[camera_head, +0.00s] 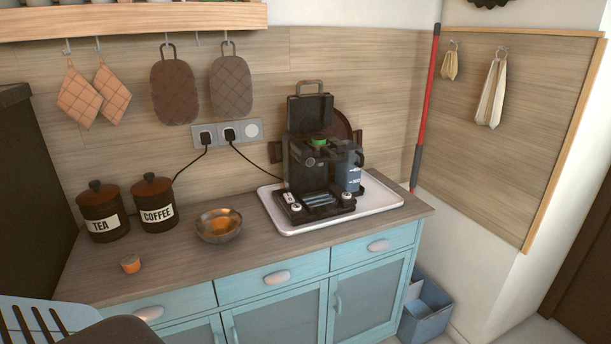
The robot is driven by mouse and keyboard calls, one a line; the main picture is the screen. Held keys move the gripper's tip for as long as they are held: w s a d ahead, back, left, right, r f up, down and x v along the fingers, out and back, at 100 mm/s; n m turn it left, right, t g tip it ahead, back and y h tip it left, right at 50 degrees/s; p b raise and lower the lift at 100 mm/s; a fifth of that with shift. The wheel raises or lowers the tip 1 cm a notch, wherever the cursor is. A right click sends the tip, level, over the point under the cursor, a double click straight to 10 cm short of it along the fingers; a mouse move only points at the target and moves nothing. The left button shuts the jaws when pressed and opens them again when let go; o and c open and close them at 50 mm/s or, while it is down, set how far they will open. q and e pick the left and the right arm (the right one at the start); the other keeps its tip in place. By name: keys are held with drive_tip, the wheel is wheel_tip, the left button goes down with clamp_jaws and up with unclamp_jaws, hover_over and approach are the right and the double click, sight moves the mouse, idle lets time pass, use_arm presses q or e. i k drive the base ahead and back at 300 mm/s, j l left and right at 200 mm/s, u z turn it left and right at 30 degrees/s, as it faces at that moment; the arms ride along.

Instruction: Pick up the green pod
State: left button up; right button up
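The green pod (318,142) shows as a small green round shape in the top of the black coffee machine (304,170), below its raised lid (310,110). Only its top shows, and the machine hides the rest. The machine stands on a white tray (385,199) at the right part of the counter. Neither of my grippers can be made out in this view.
An orange pod (131,263) lies near the counter's front left. A metal bowl (219,226) stands mid-counter, beside the TEA (103,212) and COFFEE (154,204) jars. Two cords run from the machine side to wall sockets. Counter front is mostly clear.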

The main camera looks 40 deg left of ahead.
sight(316, 140)
drive_tip(key=u, duration=1.05)
